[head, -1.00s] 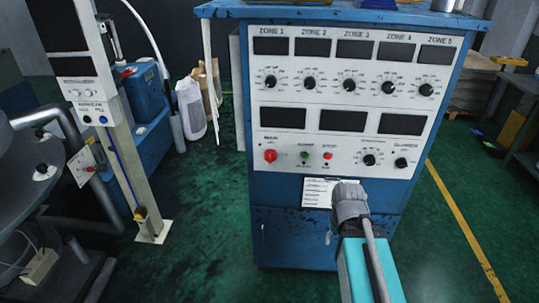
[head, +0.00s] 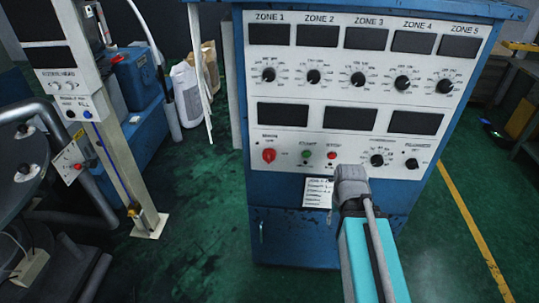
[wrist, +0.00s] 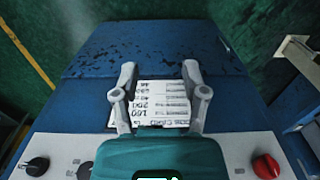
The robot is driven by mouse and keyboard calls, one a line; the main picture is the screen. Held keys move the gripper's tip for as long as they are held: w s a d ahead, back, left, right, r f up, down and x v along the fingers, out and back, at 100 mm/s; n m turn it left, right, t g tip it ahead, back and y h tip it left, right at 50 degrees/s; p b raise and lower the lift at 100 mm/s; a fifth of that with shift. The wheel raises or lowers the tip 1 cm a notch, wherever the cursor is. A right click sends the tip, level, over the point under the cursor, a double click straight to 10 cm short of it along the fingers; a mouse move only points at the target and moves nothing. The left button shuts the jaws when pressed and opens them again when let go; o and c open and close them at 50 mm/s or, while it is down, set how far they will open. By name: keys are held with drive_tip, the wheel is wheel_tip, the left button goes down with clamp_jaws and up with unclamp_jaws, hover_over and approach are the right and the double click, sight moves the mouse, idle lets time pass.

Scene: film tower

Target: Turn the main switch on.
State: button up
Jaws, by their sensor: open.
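The main switch is a red rotary knob (head: 269,155) at the lower left of the white panel on the blue control cabinet (head: 300,228). In the wrist view the red knob (wrist: 266,166) is at the bottom right edge. My gripper (wrist: 159,72) is open and empty, its two fingers spread over a white printed label (wrist: 160,104) on the cabinet front. In the head view my grey wrist is below and right of the red knob, apart from it, and the fingers are hidden. The knob's pointing direction is too small to tell.
A green button (head: 306,154) and a red button (head: 331,155) sit right of the main switch, with black knobs (head: 377,160) further right. A pale post (head: 130,170) and grey machinery (head: 30,165) stand at left. Green floor is open between post and cabinet.

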drive_tip(key=o, duration=0.3)
drive_tip(key=shift+w, duration=0.1)
drive_tip(key=shift+o, duration=1.1)
drive_tip(key=shift+w+a+f, duration=0.1)
drive_tip(key=shift+a+f, duration=0.05)
drive_tip(key=shift+a, duration=0.05)
drive_tip(key=shift+o, duration=0.4)
drive_tip(key=w+a+f+n+t+y+b, duration=0.1)
drive_tip(key=w+a+f+t+b, duration=0.1)
drive_tip(key=w+a+f+b, duration=0.1)
drive_tip(key=shift+w+a+n+t+b, duration=0.35)
drive_tip(key=shift+w+a+b, duration=0.3)
drive_tip(key=shift+a, duration=0.25)
drive_tip(key=w+a+m+t+h+b, duration=0.1)
drive_tip(key=w+a+t+b, duration=0.3)
drive_tip(key=a+t+b, duration=0.5)
drive_tip(key=w+a+m+t+h+b, duration=0.1)
drive_tip(key=w+a+m+t+b, duration=0.3)
drive_tip(key=a+t+b, duration=0.5)
drive_tip(key=t+b, duration=0.1)
drive_tip(key=b, duration=0.5)
drive_tip(key=shift+a+r+t+h, duration=0.25)
drive_tip(key=shift+t+h, duration=0.05)
drive_tip(key=shift+t, duration=0.05)
